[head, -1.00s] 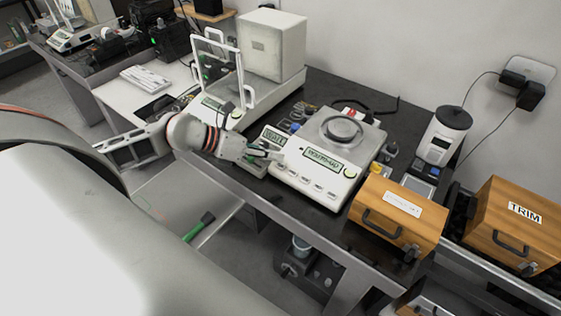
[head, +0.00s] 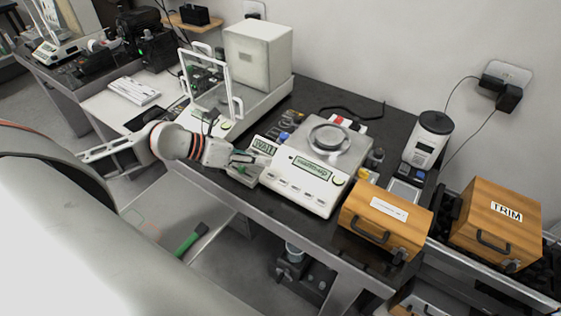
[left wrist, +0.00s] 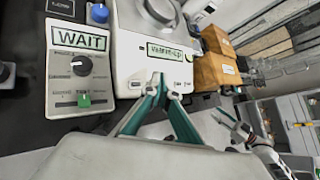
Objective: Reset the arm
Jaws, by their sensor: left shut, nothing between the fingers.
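My left gripper (head: 256,159) is shut and empty at the front edge of the table, by the left front corner of the white balance. In the left wrist view its two teal-lined fingers (left wrist: 158,82) meet at the tips, in front of the balance (left wrist: 135,62). The balance (head: 305,183) has a round metal pan on top and a lit display that seems to read "WARM-UP". A small control box (left wrist: 80,65) beside it shows "WAIT", with a dark knob and a green slider. My right gripper does not show in the head view.
A wooden box (head: 384,219) with a black handle stands right of the balance. Another marked "TRIM" (head: 495,222) is further right. A glass-doored balance (head: 206,84) and a white cube (head: 258,52) stand behind at left.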

